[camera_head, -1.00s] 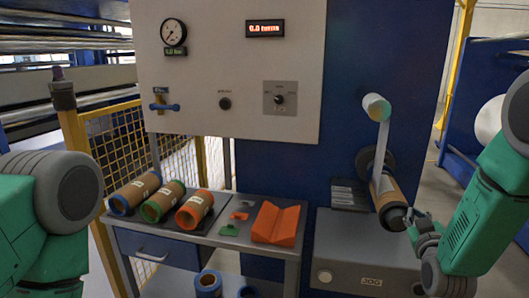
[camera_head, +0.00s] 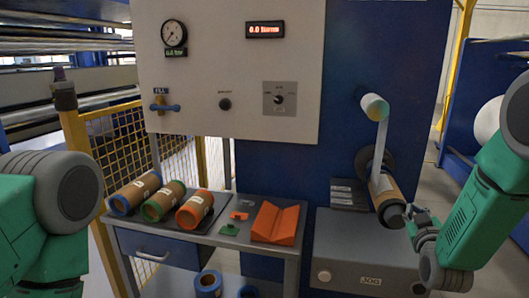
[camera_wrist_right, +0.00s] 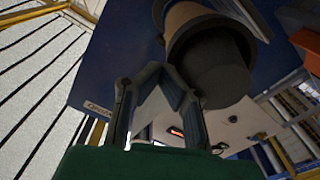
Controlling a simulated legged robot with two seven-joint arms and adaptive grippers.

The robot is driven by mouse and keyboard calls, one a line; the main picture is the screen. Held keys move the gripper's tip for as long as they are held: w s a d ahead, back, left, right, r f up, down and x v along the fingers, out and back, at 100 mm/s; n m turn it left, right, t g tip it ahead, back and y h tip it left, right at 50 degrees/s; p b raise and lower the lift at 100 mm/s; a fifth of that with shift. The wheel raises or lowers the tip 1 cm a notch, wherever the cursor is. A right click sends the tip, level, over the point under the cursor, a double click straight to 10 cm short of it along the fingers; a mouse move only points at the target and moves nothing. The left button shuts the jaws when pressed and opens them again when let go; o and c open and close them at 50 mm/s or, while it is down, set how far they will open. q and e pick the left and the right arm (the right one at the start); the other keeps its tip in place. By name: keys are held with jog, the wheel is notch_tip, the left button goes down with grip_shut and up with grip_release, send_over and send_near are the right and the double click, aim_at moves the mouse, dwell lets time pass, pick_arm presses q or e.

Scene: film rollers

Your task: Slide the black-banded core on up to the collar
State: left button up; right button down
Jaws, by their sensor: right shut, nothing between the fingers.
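The black-banded core (camera_head: 384,188) is a brown tube with a white label, sitting on the shaft at the right of the machine. Its near end is black (camera_head: 391,213). The dark round collar (camera_head: 366,159) is behind its far end; the exact gap between them is hard to see. My right gripper (camera_head: 409,213) is shut and empty, with its fingertips beside the near end. In the right wrist view, the core's brown side (camera_wrist_right: 184,17) and black end stand close above the shut fingers (camera_wrist_right: 158,78); contact cannot be told. My left gripper is out of view; only my left arm shows.
A bench at the left holds blue-, green- and orange-banded cores (camera_head: 194,209) and an orange V-shaped cradle (camera_head: 275,222). A white strip runs from a small roller (camera_head: 375,107) down to the core. A grey box (camera_head: 365,250) is below the shaft.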

jog(key=shift+w+r, duration=0.2)
jog(key=shift+w, duration=0.25)
dwell(0.4)
jog(key=shift+s+a, duration=0.1)
jog(key=s+p, duration=0.1)
jog(key=s, duration=0.6)
jog(key=shift+a+p, duration=0.3)
jog(key=shift+p, duration=0.05)
jog(key=shift+f, duration=0.1)
